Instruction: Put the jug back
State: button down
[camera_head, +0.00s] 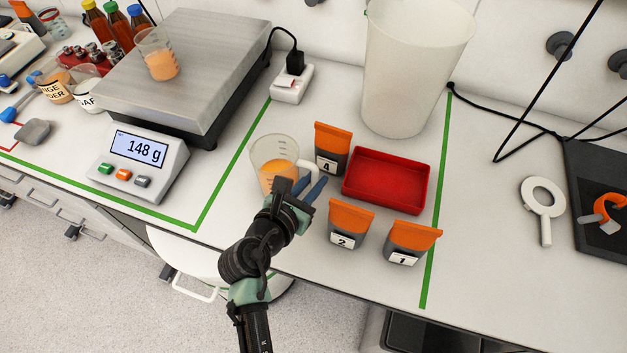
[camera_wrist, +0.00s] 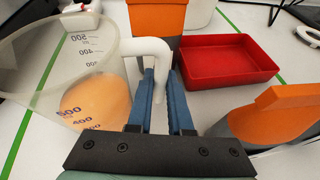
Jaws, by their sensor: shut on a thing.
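A red tray (camera_head: 388,182) and orange-topped pouches numbered 4 (camera_head: 331,148), 2 (camera_head: 349,223) and 1 (camera_head: 411,242) stand close to the jug. A white bin (camera_head: 413,65) stands behind.

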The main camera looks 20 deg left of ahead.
jog(key=shift+f, duration=0.1)
jog(key=c, duration=0.8)
grip_release()
jog(key=shift+c, duration=0.2)
jog(key=shift+s, duration=0.1)
jog(key=v, duration=1.2)
